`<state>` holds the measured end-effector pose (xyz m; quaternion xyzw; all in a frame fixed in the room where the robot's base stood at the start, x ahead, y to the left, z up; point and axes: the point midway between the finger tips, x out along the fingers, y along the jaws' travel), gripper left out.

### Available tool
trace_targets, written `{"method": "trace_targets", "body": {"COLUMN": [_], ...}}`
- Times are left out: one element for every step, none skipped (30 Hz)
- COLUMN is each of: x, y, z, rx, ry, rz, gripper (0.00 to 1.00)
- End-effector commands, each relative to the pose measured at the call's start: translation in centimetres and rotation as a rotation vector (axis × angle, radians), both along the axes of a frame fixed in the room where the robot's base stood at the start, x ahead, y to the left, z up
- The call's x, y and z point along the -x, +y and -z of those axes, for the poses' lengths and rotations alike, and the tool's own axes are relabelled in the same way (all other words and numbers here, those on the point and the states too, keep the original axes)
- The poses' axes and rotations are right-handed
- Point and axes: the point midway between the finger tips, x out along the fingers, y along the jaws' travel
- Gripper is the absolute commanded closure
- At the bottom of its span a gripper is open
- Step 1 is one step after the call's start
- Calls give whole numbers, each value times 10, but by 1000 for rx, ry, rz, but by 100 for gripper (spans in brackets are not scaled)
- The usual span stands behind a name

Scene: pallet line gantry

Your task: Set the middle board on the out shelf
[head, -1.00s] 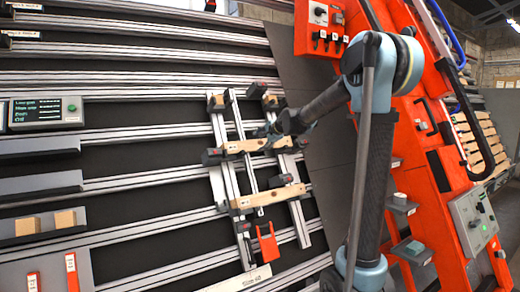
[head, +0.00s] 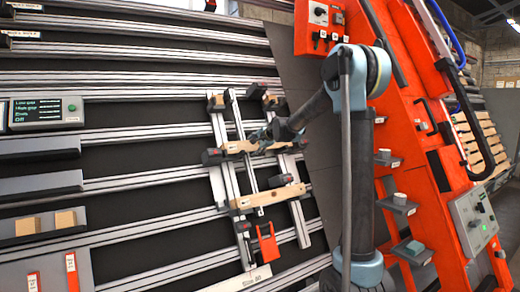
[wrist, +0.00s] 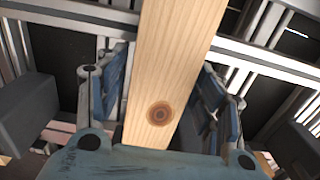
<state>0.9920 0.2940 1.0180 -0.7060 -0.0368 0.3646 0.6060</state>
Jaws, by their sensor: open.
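The middle board (head: 240,147) is a pale wooden board lying across the rails of the jig on the sloped rack. In the wrist view the board (wrist: 172,60) runs up the picture between my fingers, with a dark knot near my palm. My gripper (head: 262,138) is at the board's right part. In the wrist view my gripper (wrist: 165,95) is open, with a blue finger on each side of the board and gaps showing. Another board (head: 268,197) lies lower on the jig. I cannot tell which shelf is the out shelf.
Dark clamps (head: 212,157) sit beside the boards on the jig. A red clamp-like part (head: 266,243) is below. Grey shelves at left include one holding small wooden blocks (head: 65,219). A display box (head: 45,113) is at far left. The orange gantry (head: 440,170) stands at right.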

Motion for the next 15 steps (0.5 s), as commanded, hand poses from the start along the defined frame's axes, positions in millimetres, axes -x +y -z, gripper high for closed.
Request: {"method": "trace_targets", "body": {"x": [0, 0, 0, 0, 0, 0, 0, 0, 0, 0, 0, 0, 0, 0, 0], "y": [0, 0, 0, 0, 0, 0, 0, 0, 0, 0, 0, 0, 0, 0, 0], "z": [0, 0, 0, 0, 0, 0, 0, 0, 0, 0, 0, 0, 0, 0, 0], "rx": [0, 0, 0, 0, 0, 0, 0, 0, 1, 1, 1, 1, 1, 1, 1], "ry": [0, 0, 0, 0, 0, 0, 0, 0, 1, 1, 1, 1, 1, 1, 1], "rz": [0, 0, 0, 0, 0, 0, 0, 0, 0, 0, 0, 0, 0, 0, 0], "gripper": [38, 38, 38, 45, 52, 61, 68, 75, 84, 90, 94, 94, 94, 94, 94]}}
